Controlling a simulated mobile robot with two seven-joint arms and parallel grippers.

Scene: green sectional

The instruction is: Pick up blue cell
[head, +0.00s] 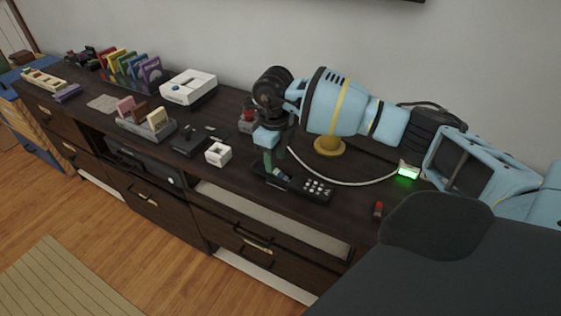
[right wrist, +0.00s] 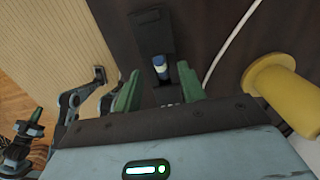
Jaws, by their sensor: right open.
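The blue cell (right wrist: 160,66) is a small blue cylinder with a pale band. In the right wrist view it lies in the slot of a black device (right wrist: 154,35) on the dark cabinet top. In the head view this device (head: 317,188) has white buttons, and the cell is too small to make out surely. My right gripper (right wrist: 158,88) is open, its green fingers on either side of the device just short of the cell. In the head view the right gripper (head: 274,166) hangs over the device's left end. My left gripper is not in view.
A red cell (head: 378,209) lies farther right on the cabinet top (head: 225,117). A white cable with a green-lit end (head: 408,173) runs behind the device. A yellow spool-like thing (right wrist: 285,90) stands close to the right.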

